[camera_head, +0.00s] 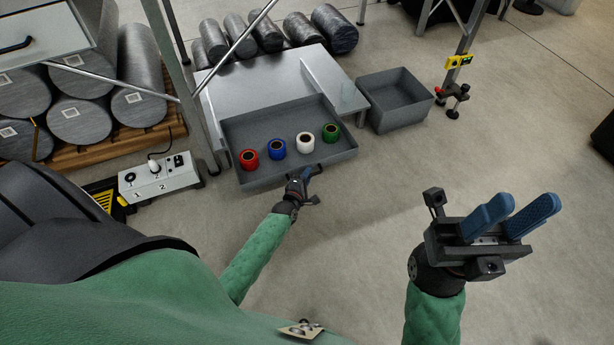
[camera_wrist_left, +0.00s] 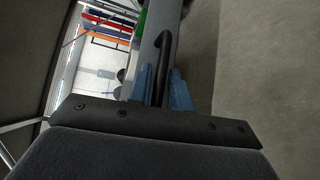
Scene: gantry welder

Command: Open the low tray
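The low tray (camera_head: 236,128) is a grey open-topped drawer under the grey metal bench top (camera_head: 265,85). It stands pulled out from the bench, so its inside shows. My left gripper (camera_head: 304,179) is at the tray's front wall. In the left wrist view a black bar handle (camera_wrist_left: 162,62) lies between the two blue fingers of this gripper (camera_wrist_left: 160,88), which close around it. The fingers' contact with the bar is partly hidden by the gripper body. My right gripper (camera_head: 523,212) is open and empty, out over bare floor on the right.
Red (camera_head: 249,160), blue (camera_head: 277,149), white (camera_head: 305,142) and green (camera_head: 330,132) spools stand in the tray. A grey bin (camera_head: 398,112) is right of the bench. A control box (camera_head: 158,180) is at left. Floor in front is clear.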

